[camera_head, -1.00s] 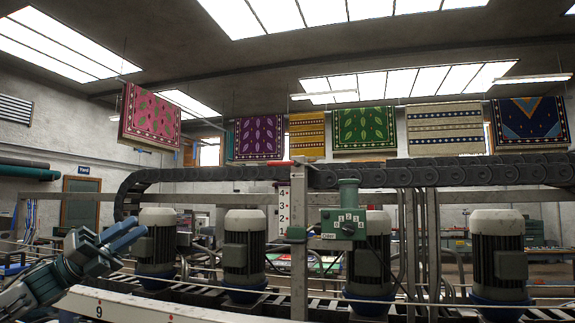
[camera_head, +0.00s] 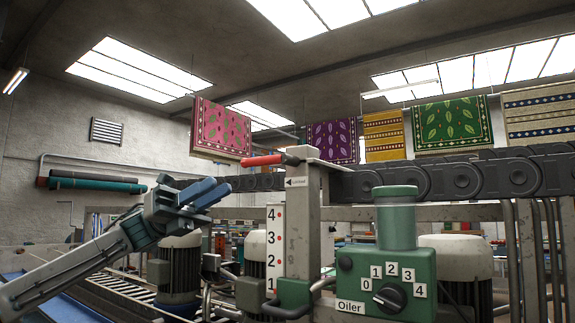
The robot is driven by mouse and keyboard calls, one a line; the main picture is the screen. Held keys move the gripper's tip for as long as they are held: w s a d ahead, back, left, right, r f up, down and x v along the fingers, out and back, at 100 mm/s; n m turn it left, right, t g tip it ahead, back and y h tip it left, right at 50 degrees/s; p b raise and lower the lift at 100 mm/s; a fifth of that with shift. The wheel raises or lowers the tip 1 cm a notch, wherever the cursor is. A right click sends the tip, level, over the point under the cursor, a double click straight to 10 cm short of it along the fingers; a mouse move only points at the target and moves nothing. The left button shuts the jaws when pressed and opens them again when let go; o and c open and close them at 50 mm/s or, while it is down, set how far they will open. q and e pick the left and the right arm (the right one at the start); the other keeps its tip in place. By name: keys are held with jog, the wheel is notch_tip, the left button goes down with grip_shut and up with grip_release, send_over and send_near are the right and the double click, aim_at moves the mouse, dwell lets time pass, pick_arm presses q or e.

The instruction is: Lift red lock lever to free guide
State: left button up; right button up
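The red lock lever (camera_head: 263,160) sticks out to the left from the top of a grey upright post (camera_head: 301,225), roughly level. A small white label with an arrow (camera_head: 297,182), seeming to read "Locked", sits just below it on the post. A white scale (camera_head: 275,247) numbered 1 to 4 with red dots stands beside the post. My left gripper (camera_head: 219,189) is left of and slightly below the lever's end, apart from it in the picture. Its blue fingers point right and up; their gap is not clear. My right gripper is not in view.
A green Oiler box (camera_head: 390,275) with a 0 to 4 dial stands right of the post. A black cable chain (camera_head: 455,177) runs behind. Grey motors (camera_head: 178,268) stand behind and below my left arm. Rugs hang further back.

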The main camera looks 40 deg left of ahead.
aim_at(258, 161)
pick_arm(q)
jog(key=p+x, duration=0.7)
jog(key=x, duration=0.3)
jog(key=shift+d+r, duration=0.1)
jog(key=shift+r, duration=0.2)
jog(key=shift+s+d+p, duration=0.15)
jog(key=shift+d+p, duration=0.1)
jog(key=shift+p, duration=0.1)
grip_shut()
